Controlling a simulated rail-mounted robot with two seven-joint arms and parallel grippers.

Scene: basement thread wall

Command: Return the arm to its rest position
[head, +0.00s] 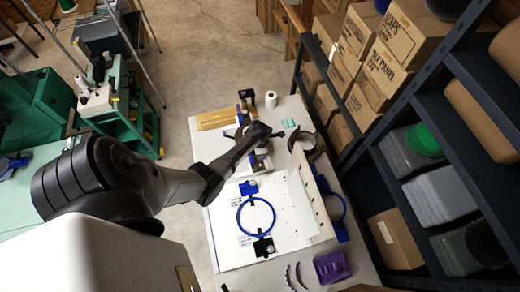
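My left arm reaches in from the left, with its dark shoulder at the lower left and its forearm extending over the white table (225,226). The arm's far end, where my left gripper (260,146) is, lies over the table's back half. The fingers are hidden or too small to make out, so I cannot tell whether they are open or whether they hold anything. My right gripper is not in view.
A blue hoop (256,216) lies on a white board. An upright pale panel (312,199), a purple tray (332,266) and a white spool (271,100) are also on the table. Shelves with boxes (381,75) flank the right. Green machines (125,108) stand left, beyond open floor.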

